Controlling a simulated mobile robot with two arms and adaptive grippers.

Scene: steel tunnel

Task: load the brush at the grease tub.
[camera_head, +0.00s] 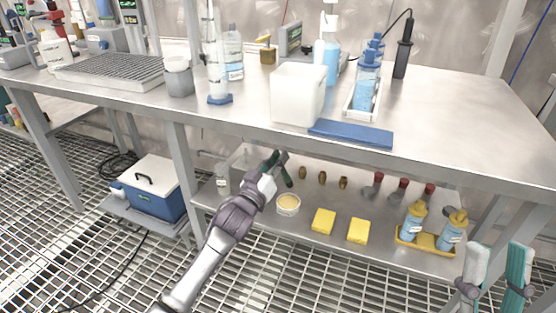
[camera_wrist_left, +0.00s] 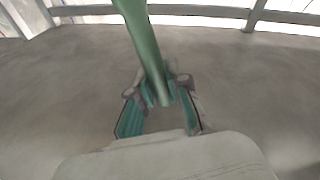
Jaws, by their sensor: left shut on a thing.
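The grease tub (camera_head: 288,203), a small white round tub with pale yellow content, stands on the lower shelf under the bench. My left gripper (camera_head: 277,168) is above and slightly left of the tub, over the shelf. It is shut on a green-handled brush (camera_wrist_left: 143,42), whose handle passes between the fingers in the left wrist view. The brush also shows as a dark green piece in the head view (camera_head: 286,174). Its bristle end cannot be made out in either view. My right gripper (camera_head: 496,272) is open and empty at the lower right, in front of the shelf.
On the shelf are two yellow sponges (camera_head: 323,221), several small brass parts (camera_head: 322,178), red-capped items (camera_head: 402,188) and a yellow tray (camera_head: 412,246) with blue bottles. The steel bench top (camera_head: 450,115) overhangs the shelf. A bench leg (camera_head: 187,160) stands left of my left gripper.

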